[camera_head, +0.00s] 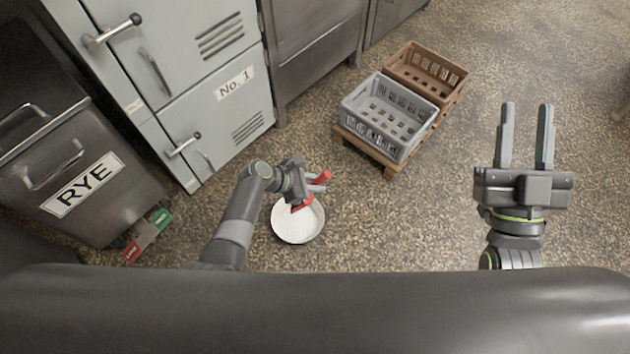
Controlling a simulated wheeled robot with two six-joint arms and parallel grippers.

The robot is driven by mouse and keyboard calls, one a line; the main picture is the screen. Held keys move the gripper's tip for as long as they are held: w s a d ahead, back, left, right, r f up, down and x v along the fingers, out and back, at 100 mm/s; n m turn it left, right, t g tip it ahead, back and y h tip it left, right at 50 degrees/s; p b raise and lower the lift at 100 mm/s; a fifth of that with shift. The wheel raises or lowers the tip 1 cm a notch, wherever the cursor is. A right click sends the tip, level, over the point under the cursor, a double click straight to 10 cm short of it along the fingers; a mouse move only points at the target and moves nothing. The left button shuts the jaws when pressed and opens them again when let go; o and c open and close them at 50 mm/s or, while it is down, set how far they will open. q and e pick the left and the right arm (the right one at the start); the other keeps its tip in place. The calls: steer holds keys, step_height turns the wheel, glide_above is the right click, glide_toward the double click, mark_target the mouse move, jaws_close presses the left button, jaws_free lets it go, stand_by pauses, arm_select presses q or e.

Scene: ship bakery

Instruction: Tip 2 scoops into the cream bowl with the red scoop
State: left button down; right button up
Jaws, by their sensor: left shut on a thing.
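The red scoop (323,177) is in my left gripper (316,184), which is shut on it. Red parts of the scoop show on both sides of the fingers; the rest is hidden by the gripper, so I cannot tell how far it is tilted or what it holds. The cream bowl (299,235), round and pale inside with a thin dark rim, is just below the scoop and gripper. The gripper covers part of its far side. My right gripper (526,112) is open and empty, well to the right, with both fingers pointing away from me.
A grey crate (391,113) and a brown crate (428,70) stand on a wooden pallet (367,153) beyond the bowl. Pale lockers (197,75) and a metal RYE bin (84,186) stand left. A red-green object (147,236) is beside the bin. Speckled floor is clear centre-right.

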arm_select(q)
steer(key=shift+r+y+p, duration=0.15)
steer(key=shift+y+p, duration=0.15)
steer(key=shift+p, duration=0.8)
arm_select(e)
step_height(320, 180, down, 14)
steer(key=w+d+m+g, duration=0.1)
steer(key=m+g, duration=0.1)
steer(key=g, duration=0.7)
arm_select(q)
steer(key=shift+r+y+p, duration=0.15)
steer(key=shift+y+p, duration=0.45)
steer(key=shift+p, duration=0.4)
steer(key=shift+r+y+p, duration=0.1)
steer(key=shift+y+p, duration=0.4)
steer(key=shift+p, duration=0.3)
steer(key=shift+r+p, duration=0.25)
steer(key=shift+p, duration=0.25)
steer(key=shift+f+y+p, duration=0.2)
steer(key=shift+y+p, duration=0.1)
steer(key=shift+y, duration=0.3)
arm_select(e)
steer(key=s+a+f+g+y, duration=0.1)
steer(key=s+a+f+g, duration=0.1)
steer(key=s+f+g, duration=1)
step_height(320, 180, down, 4)
steer(key=shift+s+a+r+m+g, duration=0.2)
steer(key=shift+s+r+m+g, duration=0.15)
steer(key=shift+s, duration=0.45)
